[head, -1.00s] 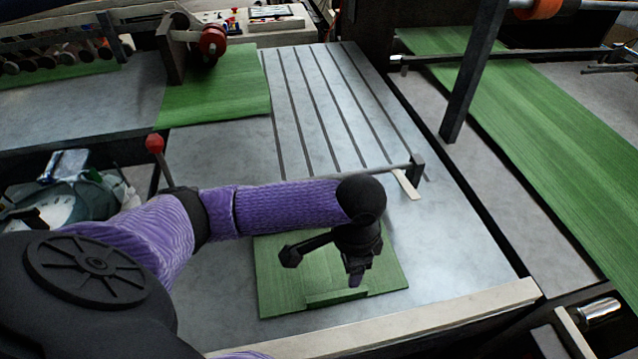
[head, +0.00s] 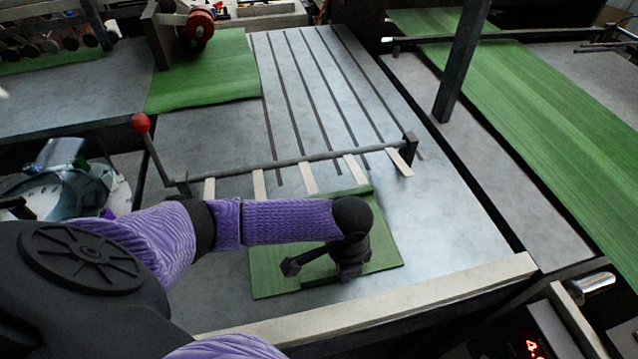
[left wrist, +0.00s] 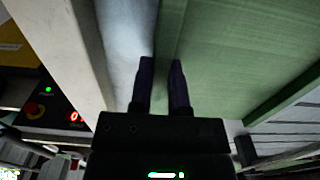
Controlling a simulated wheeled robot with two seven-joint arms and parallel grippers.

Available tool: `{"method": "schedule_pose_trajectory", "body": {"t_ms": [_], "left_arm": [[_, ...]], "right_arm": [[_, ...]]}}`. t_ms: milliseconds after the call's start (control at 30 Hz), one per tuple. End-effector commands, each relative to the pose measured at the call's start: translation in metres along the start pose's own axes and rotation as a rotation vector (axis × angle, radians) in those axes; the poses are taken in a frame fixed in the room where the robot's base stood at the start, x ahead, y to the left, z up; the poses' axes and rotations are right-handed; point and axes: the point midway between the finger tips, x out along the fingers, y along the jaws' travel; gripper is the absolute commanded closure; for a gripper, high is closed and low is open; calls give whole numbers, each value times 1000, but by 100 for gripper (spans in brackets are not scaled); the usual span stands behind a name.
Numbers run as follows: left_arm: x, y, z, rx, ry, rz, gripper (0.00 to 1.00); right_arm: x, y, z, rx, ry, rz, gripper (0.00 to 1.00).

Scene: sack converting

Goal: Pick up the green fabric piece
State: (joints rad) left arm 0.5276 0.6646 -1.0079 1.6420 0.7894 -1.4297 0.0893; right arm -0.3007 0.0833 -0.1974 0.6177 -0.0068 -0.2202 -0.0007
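The green fabric piece (head: 384,243) lies flat on the grey metal table, just in front of a crossbar. My left arm covers its middle and part of its left side in the head view. My left gripper (head: 350,272) points down over its front part. In the left wrist view, the two dark fingers of my left gripper (left wrist: 161,66) stand slightly apart, with a green strip showing between them. The fabric piece (left wrist: 235,50) fills the right of that view. Contact between fingertips and fabric is not clear. My right gripper is out of view.
A crossbar (head: 290,161) with several pale tabs and a red knob (head: 141,123) spans the table behind the piece. A pale rail (head: 450,284) runs along the front edge. More green fabric lies back left (head: 205,82) and along the right (head: 560,120).

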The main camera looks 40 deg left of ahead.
Motion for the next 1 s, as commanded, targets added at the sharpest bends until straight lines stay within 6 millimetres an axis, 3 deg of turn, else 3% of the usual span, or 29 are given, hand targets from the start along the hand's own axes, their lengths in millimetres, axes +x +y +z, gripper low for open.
{"method": "schedule_pose_trajectory", "body": {"t_ms": [100,533,833,1000], "left_arm": [[0,0,0,0,0,0,100],[-2,0,0,0,1,0,100],[-39,-1,-1,0,3,-1,100],[-36,0,37,-1,-4,0,100]], "right_arm": [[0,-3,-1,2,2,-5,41],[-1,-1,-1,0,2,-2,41],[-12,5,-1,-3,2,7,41],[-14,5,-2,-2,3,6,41]]}}
